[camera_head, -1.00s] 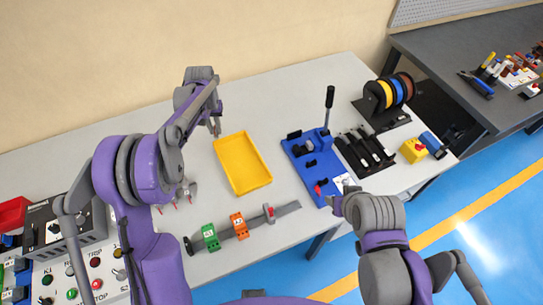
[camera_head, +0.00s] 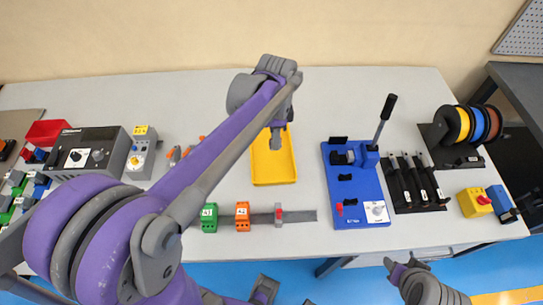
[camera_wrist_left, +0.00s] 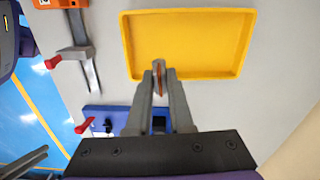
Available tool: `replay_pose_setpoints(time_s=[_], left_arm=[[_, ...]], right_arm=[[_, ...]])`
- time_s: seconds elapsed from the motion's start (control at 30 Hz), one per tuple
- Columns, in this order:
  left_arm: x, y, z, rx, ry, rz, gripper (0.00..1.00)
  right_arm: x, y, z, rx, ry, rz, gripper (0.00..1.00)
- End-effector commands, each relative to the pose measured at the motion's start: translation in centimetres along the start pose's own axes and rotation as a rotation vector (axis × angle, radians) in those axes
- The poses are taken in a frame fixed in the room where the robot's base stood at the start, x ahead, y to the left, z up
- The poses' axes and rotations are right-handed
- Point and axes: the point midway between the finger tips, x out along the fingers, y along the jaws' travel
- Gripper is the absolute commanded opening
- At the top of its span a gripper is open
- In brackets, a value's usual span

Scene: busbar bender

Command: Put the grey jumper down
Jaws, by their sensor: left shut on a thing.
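My left gripper (camera_head: 276,138) is over the far part of the yellow tray (camera_head: 272,172). In the left wrist view my left gripper (camera_wrist_left: 158,82) is shut on a thin piece, the grey jumper (camera_wrist_left: 159,77). Only a narrow brownish-grey edge of it shows between the fingertips; the rest is hidden. The fingertips overlap the near rim of the yellow tray (camera_wrist_left: 190,45) in that view, and the tray floor that shows is empty. How high the jumper is above the tray is hard to tell. My right gripper (camera_head: 393,268) is low at the table's front edge.
A blue bender (camera_head: 352,190) with an upright lever stands right of the tray. A rail with green (camera_head: 209,217) and orange (camera_head: 242,215) blocks lies in front of it. A black tool rack (camera_head: 415,185) and wire spools (camera_head: 468,125) are farther right. The table behind the tray is clear.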

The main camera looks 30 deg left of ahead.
Motion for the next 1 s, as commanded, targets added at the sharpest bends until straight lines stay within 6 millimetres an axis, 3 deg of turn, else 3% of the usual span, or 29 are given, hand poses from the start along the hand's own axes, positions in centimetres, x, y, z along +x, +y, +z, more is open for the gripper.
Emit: replay_pose_setpoints(time_s=[0.13,0.33,0.73,1.0], left_arm=[[0.6,0.8,0.8,0.054,0.000,-0.001,0.00],[4.1,0.8,0.8,0.060,0.000,-0.001,0.00],[9.1,0.8,0.8,0.058,0.000,-0.001,0.00],[9.7,0.8,0.8,0.058,0.000,-0.001,0.00]], right_arm=[[0.3,0.0,0.3,0.000,-0.002,0.000,0.50],[0.6,0.0,0.5,0.000,-0.003,0.000,0.50],[1.0,0.0,0.8,0.000,-0.006,0.000,0.50],[1.0,0.0,0.8,0.000,-0.006,0.000,0.50]])
